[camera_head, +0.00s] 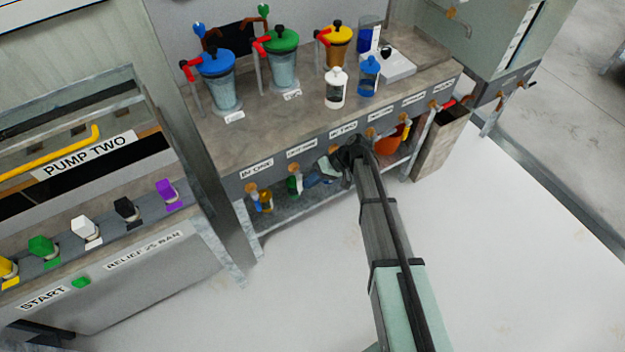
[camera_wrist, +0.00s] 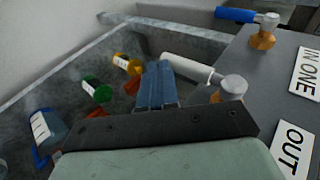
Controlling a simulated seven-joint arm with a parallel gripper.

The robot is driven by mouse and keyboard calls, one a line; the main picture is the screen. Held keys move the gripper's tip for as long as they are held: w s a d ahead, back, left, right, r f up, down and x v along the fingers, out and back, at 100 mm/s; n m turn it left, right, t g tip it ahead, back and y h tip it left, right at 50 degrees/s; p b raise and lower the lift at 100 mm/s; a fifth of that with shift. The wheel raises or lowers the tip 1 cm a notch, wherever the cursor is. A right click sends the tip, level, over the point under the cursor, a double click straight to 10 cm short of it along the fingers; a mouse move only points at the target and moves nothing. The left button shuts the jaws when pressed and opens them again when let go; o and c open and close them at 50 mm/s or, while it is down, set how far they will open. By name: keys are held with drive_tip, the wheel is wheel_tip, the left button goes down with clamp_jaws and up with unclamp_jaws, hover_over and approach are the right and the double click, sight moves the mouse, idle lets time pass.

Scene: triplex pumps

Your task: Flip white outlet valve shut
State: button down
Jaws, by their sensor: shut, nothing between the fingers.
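The white outlet valve lever (camera_wrist: 187,68) shows in the wrist view, just right of my gripper. It runs from a grey metal hub (camera_wrist: 233,87) on a brass fitting out to the left, away from the grey panel. The "OUT" label (camera_wrist: 292,148) is on the panel beside it. My gripper (camera_wrist: 155,68) is shut and empty, with its fingertips close to the lever's free end, on its left side. I cannot tell whether they touch. In the head view my gripper (camera_head: 350,153) is at the bench front, and I cannot make out the white lever there.
A blue-handled valve (camera_wrist: 236,15) sits farther along the panel by the "IN ONE" label (camera_wrist: 305,72). A yellow bottle (camera_wrist: 127,64), a green bottle (camera_wrist: 97,89) and a blue-and-white container (camera_wrist: 47,128) lie on the lower shelf. The floor (camera_head: 520,260) in front is clear.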

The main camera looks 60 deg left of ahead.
drive_tip(key=shift+s, duration=0.1)
idle(0.5)
wheel_tip(320, 180, up, 10)
idle(0.6)
idle(0.6)
